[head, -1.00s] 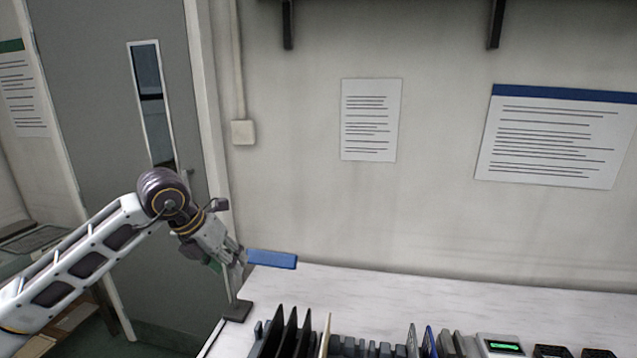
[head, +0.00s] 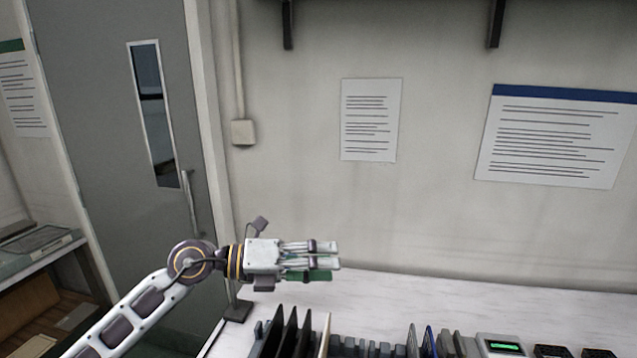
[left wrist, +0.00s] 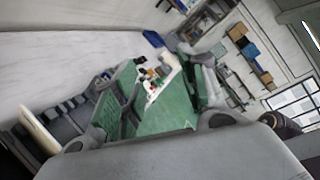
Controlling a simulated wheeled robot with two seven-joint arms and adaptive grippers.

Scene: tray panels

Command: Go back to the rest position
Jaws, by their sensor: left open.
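My left gripper (head: 325,262) is held level above the left part of the white table, pointing right in the head view. Its fingers are apart and nothing is between them. In the left wrist view the two green-padded fingers (left wrist: 158,90) frame an empty gap. The rack of panels (head: 340,345) stands below and in front of the gripper, with dark, cream and blue panels upright in its slots. Part of the rack also shows at the left of the left wrist view (left wrist: 75,112). My right gripper is not in view.
The white table top (head: 440,292) is clear behind the rack. A small dark-based stand (head: 237,311) is at the table's left edge. A device with a green display (head: 503,346) sits at the front right. A grey door (head: 110,130) and side bench (head: 40,250) are at the left.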

